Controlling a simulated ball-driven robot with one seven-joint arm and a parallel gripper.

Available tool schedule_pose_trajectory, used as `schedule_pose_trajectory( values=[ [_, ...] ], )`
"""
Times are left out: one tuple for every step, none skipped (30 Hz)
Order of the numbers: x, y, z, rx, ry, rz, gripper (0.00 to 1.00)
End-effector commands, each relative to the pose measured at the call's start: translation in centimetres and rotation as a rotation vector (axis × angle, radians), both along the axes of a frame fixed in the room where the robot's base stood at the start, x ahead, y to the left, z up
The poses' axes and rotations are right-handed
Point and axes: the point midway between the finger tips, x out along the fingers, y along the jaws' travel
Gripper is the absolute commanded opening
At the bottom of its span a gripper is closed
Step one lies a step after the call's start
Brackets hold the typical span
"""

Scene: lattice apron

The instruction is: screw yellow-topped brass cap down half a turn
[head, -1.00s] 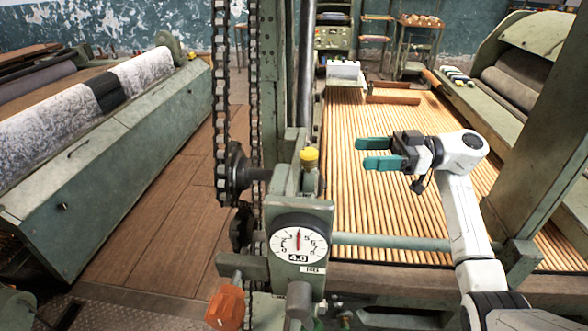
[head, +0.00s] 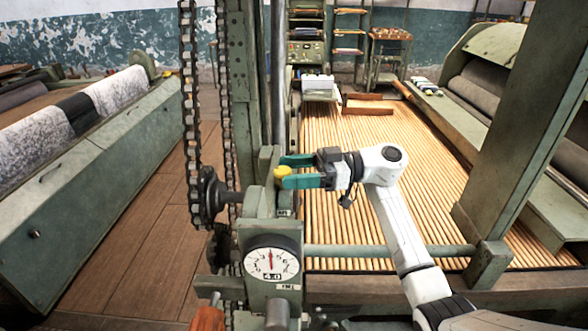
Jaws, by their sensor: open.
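The yellow-topped brass cap (head: 282,173) stands on top of the green machine bracket, above the round dial. Only its yellow top shows clearly; its brass part is largely hidden behind a gripper finger. My gripper (head: 288,171) has come in from the right, with its teal fingers pointing left. The fingers are open, one on the far side of the cap and one on the near side. The cap sits between the fingertips, and I cannot tell whether either finger touches it.
A white dial gauge (head: 271,263) reading 4.0 is below the cap. A chain (head: 193,100) and sprocket (head: 208,197) are close on the left. An orange knob (head: 207,318) is at the bottom. The slatted wooden apron (head: 390,150) lies behind and right, with a wooden tray (head: 368,105) on it.

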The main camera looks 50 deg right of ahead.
Motion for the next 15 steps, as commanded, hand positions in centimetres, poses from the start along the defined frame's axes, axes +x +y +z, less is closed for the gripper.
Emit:
schedule_pose_trajectory(
  values=[
    [0.08,0.12,0.0,0.0,0.0,0.001,0.65],
    [0.1,0.14,-0.01,0.0,0.0,0.001,0.65],
    [0.11,0.15,-0.02,0.0,0.0,0.001,0.65],
    [0.11,0.15,-0.03,0.0,0.0,0.0,0.65],
    [0.11,0.15,-0.03,0.0,0.0,0.0,0.65],
    [0.1,0.14,-0.03,0.0,0.0,0.0,0.65],
    [0.1,0.14,-0.04,0.0,0.0,0.0,0.65],
    [0.1,0.14,-0.04,0.0,0.0,0.0,0.65],
    [0.09,0.13,-0.04,0.0,0.0,0.0,0.62],
    [0.09,0.13,-0.04,0.0,0.0,0.0,0.59],
    [0.09,0.13,-0.04,0.0,0.0,0.0,0.56],
    [0.09,0.12,-0.04,0.0,0.0,0.0,0.53],
    [0.09,0.12,-0.04,0.0,0.0,0.0,0.5],
    [0.09,0.12,-0.03,0.0,0.0,0.0,0.47],
    [0.09,0.12,-0.03,0.0,0.0,0.0,0.43]
  ],
)
